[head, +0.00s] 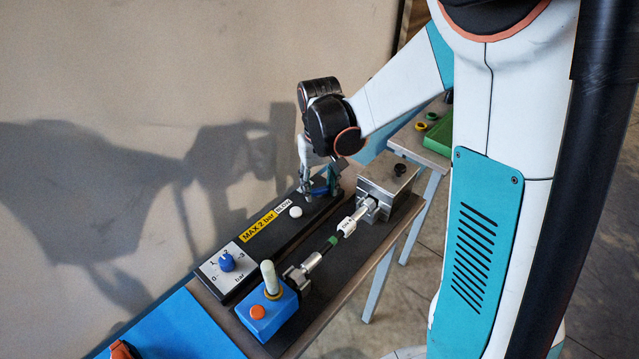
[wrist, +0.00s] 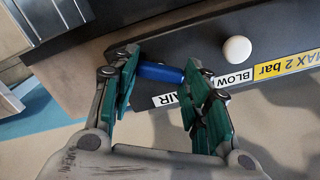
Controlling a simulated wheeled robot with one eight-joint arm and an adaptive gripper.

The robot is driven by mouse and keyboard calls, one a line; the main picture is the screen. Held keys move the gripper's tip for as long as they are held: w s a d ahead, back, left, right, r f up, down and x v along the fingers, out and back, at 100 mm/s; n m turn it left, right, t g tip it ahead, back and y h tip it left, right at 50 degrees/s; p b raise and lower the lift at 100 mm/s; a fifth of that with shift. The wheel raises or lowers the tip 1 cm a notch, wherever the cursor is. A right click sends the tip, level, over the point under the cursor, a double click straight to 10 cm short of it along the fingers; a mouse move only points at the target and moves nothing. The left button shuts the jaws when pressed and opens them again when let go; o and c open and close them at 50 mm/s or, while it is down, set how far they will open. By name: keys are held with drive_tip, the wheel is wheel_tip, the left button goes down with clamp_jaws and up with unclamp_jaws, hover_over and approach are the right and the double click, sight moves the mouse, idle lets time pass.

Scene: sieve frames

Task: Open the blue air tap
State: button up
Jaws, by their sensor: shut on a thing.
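The blue air tap is a short blue bar handle (wrist: 160,72) on the dark panel, beside a white AIR label (wrist: 166,99) in the wrist view. My gripper (wrist: 164,76) has its green-padded fingers at the two ends of the handle and is shut on it. The handle lies at a slight angle to the row of labels. In the head view my gripper (head: 318,182) reaches down to the far end of the panel, and the tap there is mostly hidden by the fingers.
A white BLOW button (head: 295,211) sits close to the tap. Nearer are a yellow MAX 2 bar label (head: 259,226), a blue dial knob (head: 227,262) and a blue box (head: 268,312) with an orange button.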

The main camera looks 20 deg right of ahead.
sight(320, 189)
drive_tip(key=m, duration=0.6)
drive_tip(key=shift+m, duration=0.3)
drive_tip(key=m, duration=0.5)
drive_tip(key=shift+p, duration=0.3)
drive_tip(key=o, duration=1.1)
drive_tip(key=shift+c, duration=0.2)
wheel_tip(320, 189, up, 12)
